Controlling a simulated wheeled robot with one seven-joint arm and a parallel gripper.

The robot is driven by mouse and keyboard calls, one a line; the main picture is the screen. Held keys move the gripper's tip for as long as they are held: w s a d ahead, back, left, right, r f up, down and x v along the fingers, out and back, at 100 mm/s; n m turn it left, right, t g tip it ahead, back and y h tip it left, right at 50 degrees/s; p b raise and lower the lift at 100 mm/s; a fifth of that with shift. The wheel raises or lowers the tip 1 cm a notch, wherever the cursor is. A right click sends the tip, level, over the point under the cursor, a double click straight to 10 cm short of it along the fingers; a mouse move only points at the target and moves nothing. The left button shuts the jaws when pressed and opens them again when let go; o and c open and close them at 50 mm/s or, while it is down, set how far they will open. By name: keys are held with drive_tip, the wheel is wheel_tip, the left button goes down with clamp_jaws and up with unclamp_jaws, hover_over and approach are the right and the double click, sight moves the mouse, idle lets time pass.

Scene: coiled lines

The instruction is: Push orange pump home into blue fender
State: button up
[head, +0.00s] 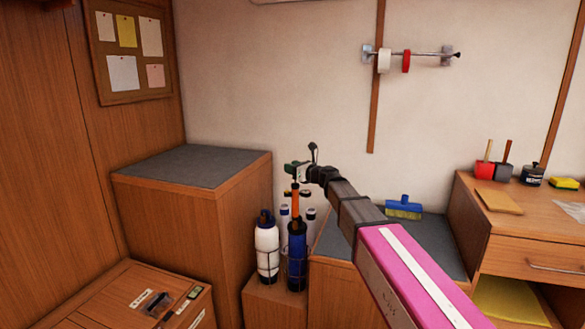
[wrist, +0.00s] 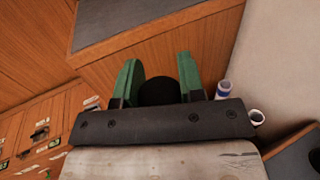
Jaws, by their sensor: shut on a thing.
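The orange pump (head: 295,201) stands upright as a narrow orange shaft above the blue fender (head: 297,254). Its lower end meets the fender's dark top in the head view; I cannot tell how deep it sits. My gripper (head: 297,171), with green fingers, is at the pump's upper end, straight above the blue fender. In the wrist view the green fingers of my gripper (wrist: 158,78) stand on either side of a dark round piece (wrist: 158,92), which looks like the pump's top. The gripper is shut on the pump and hides its upper end. The blue fender cannot be made out in the wrist view.
A white fender (head: 267,250) stands just left of the blue one, with several bottle-like things behind. A tall grey-topped cabinet (head: 192,166) rises at left. A low bench with a blue brush (head: 403,208) lies right, partly behind my arm. The wall is close behind.

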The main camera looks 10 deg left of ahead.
drive_tip(key=shift+f, duration=0.95)
idle(0.3)
drive_tip(key=o, duration=1.1)
drive_tip(key=shift+o, duration=0.2)
drive_tip(key=shift+d, duration=0.1)
drive_tip(key=v, duration=1)
drive_tip(key=shift+s+d, duration=0.15)
drive_tip(key=shift+d, duration=0.15)
